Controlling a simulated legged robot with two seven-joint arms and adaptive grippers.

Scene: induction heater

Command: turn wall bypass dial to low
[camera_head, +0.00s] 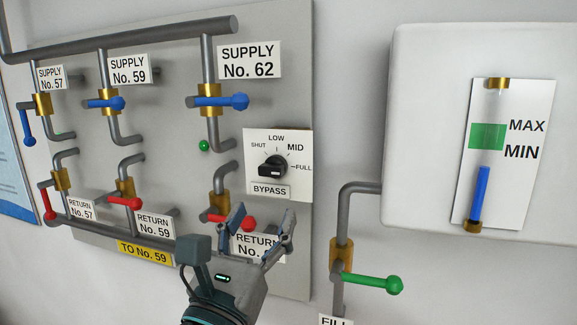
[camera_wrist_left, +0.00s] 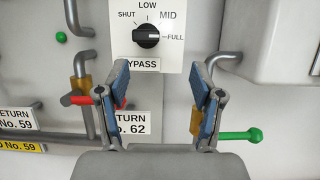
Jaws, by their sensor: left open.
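The bypass dial (camera_head: 273,168) is a black knob on a white plate (camera_head: 302,190) marked SHUT, LOW, MID and FULL, with BYPASS below. Its bar lies nearly level in the wrist view (camera_wrist_left: 147,36), with its right end toward FULL; I cannot tell for certain which end is the pointer. My left gripper (camera_head: 262,221) is open and empty, below the dial in the head view. In the left wrist view its two blue-padded fingers (camera_wrist_left: 160,80) stand apart, below the knob and slightly right of it. My right gripper is not in view.
A red valve handle (camera_head: 247,223) is partly behind my left gripper. Blue supply handles (camera_head: 238,101) are up and left. A green fill handle (camera_head: 393,285) projects at lower right. A white tank (camera_head: 428,120) with a level gauge stands to the right.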

